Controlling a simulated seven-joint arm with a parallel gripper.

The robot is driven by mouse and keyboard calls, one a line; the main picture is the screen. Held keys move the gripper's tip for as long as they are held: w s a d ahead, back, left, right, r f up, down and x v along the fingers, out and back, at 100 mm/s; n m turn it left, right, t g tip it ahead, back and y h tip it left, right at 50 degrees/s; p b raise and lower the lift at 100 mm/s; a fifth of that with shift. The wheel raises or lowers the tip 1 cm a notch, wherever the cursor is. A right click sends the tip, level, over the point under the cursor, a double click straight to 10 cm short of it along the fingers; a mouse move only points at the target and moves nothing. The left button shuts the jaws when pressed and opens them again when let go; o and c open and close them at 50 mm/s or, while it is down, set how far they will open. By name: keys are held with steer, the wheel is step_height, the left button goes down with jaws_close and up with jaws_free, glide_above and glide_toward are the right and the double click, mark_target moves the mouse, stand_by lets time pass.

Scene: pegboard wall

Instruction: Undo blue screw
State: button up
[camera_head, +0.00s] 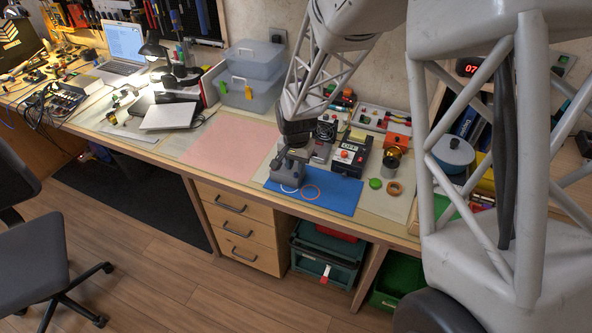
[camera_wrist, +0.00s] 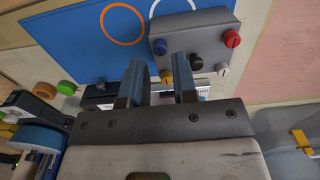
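A grey box (camera_wrist: 207,40) carries several coloured screws or knobs. The blue screw (camera_wrist: 158,47) sits near a corner of its face, with a yellow one (camera_wrist: 166,76) close by. In the wrist view my gripper (camera_wrist: 158,61) is open, its two fingers apart with nothing held between them. The blue screw shows just beyond the fingertips, roughly in line with the gap. In the head view the grey box (camera_head: 287,171) stands on a blue mat, and my gripper (camera_head: 292,152) is just above or behind it. The blue screw cannot be made out there.
The blue mat (camera_head: 331,190) also holds an orange ring (camera_head: 310,192) and a white ring (camera_head: 289,189). A black device (camera_head: 350,158) stands right of the gripper. A pink mat (camera_head: 228,145) at left is clear. A green disc (camera_head: 375,183) lies at right.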

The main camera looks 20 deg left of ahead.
mark_target(296, 174)
steer(key=shift+f, duration=1.4)
jaws_close()
